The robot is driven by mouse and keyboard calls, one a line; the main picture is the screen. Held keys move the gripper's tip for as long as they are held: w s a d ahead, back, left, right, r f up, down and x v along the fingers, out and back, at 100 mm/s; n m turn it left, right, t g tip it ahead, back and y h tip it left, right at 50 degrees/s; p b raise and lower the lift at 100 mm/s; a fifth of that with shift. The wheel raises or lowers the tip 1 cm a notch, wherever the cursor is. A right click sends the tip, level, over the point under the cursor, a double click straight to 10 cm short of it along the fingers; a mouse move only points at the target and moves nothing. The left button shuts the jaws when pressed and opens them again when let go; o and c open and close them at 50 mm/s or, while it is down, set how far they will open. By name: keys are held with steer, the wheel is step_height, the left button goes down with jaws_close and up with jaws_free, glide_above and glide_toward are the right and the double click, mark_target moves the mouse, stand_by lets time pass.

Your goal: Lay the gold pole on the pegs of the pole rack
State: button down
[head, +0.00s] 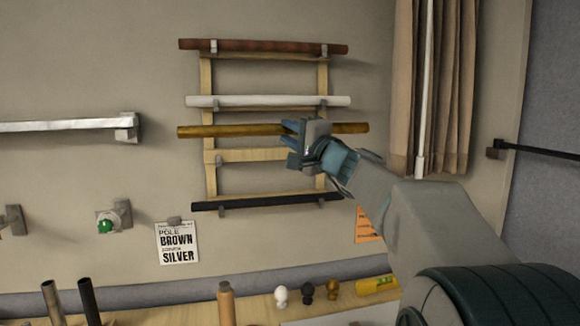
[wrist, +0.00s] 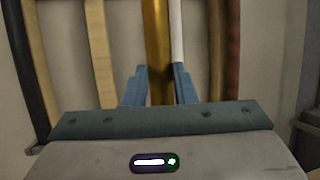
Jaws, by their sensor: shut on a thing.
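The gold pole (head: 225,130) lies roughly level in front of the wooden pole rack (head: 208,178) in the head view. My gripper (head: 294,132) is shut on it right of its middle. In the wrist view the gold pole (wrist: 157,35) runs between the two blue fingers of my gripper (wrist: 160,88). The pole is between the white pole (head: 230,101) and a bare wooden crossbar (head: 250,155) with a grey peg (head: 218,158) near its left end. My gripper hides part of that crossbar's right side. I cannot tell the gap between pole and rack.
A brown pole (head: 270,46) rests on the top pegs and a black pole (head: 265,202) on the bottom ones. A curtain (head: 405,80) hangs to the right. A silver rod (head: 60,125) is on the left wall. Finials and upright poles stand on the table below.

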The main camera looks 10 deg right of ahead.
step_height(320, 180, down, 4)
steer(key=b, duration=0.3)
steer(key=shift+f, duration=0.1)
steer(key=w+f+b, duration=0.3)
steer(key=w, duration=0.9)
steer(key=shift+w, duration=0.35)
stand_by(0.8)
steer(key=c, duration=1.1)
jaws_free()
